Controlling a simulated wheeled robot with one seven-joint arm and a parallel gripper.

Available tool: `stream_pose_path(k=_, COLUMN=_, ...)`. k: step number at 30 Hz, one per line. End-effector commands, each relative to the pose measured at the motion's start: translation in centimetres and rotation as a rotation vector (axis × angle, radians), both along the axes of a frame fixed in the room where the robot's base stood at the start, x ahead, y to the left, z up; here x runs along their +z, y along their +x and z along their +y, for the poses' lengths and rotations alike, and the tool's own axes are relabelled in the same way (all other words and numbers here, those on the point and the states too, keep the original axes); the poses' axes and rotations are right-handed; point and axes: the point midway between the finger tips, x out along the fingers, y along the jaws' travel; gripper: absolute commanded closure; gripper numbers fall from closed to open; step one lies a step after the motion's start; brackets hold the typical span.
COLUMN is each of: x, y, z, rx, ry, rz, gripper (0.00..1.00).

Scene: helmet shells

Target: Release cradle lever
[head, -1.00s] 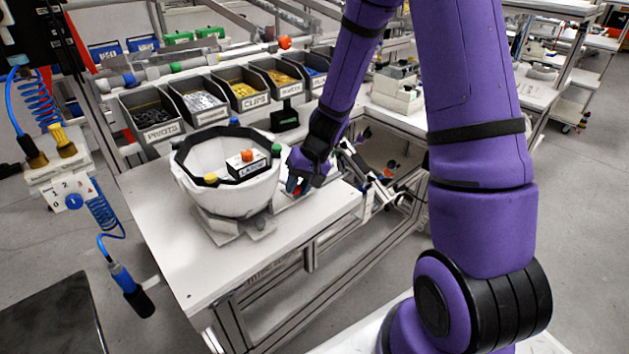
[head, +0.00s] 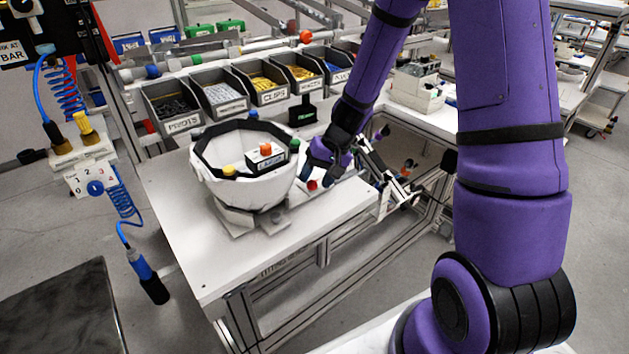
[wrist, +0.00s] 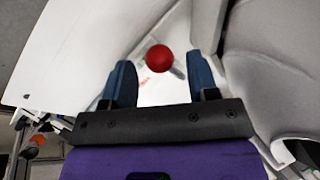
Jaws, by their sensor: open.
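The cradle lever's red ball knob (wrist: 159,58) lies between and slightly beyond my fingertips in the wrist view, with a grey bar behind it. The knob also shows in the head view (head: 312,185), just below my gripper. My gripper (head: 318,180) is open beside the right side of the white helmet shell; its two blue fingers (wrist: 160,70) stand apart either side of the knob, with gaps showing. The helmet shell (head: 240,185) sits upside down on the cradle (head: 243,222) on the white table. Most of the lever's arm is hidden in the head view.
The white bench (head: 200,265) is clear at its front left. Labelled parts bins (head: 222,105) line the back. A small box with an orange button (head: 266,157) sits in the shell. The shell's wall (wrist: 265,70) is close to the right finger.

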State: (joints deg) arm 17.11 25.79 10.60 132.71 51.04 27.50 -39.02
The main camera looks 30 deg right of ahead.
Motion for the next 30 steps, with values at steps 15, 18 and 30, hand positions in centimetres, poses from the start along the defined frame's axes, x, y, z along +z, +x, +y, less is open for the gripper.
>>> stream_pose_path(k=15, x=7.5, y=-1.0, z=-3.6, rx=-0.001, ry=-0.002, rz=-0.002, gripper=0.46)
stream_pose_path(k=18, x=8.1, y=-1.0, z=-3.8, rx=-0.003, ry=-0.001, rz=-0.001, gripper=0.46)
stream_pose_path(k=30, x=8.3, y=-1.1, z=-3.9, rx=-0.001, ry=-0.001, rz=0.000, gripper=0.46)
